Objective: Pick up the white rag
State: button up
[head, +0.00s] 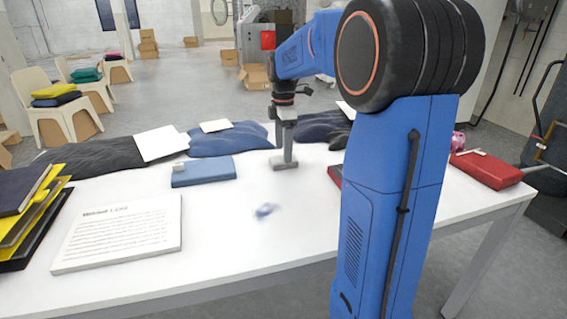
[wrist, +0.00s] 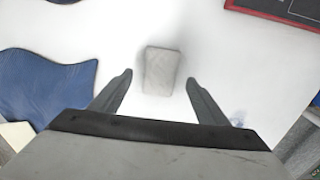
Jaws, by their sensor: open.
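The white rag (wrist: 162,72) shows in the wrist view as a small, folded, greyish-white rectangle flat on the white table. My gripper (wrist: 159,78) is open, with one finger on each side of the rag and a gap to both. The picture does not show clearly how high the fingertips are above the table. In the head view my gripper (head: 284,161) points straight down over the back middle of the table. I cannot make out the rag apart from the gripper there.
Dark and blue garments (head: 228,139) line the back edge. A small bluish smudge (head: 265,210) lies in front of my gripper.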

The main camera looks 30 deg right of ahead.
jog(key=shift+f, duration=1.25)
jog(key=shift+c, duration=0.6)
jog(key=c, duration=1)
notch_tip(320, 180, up, 10)
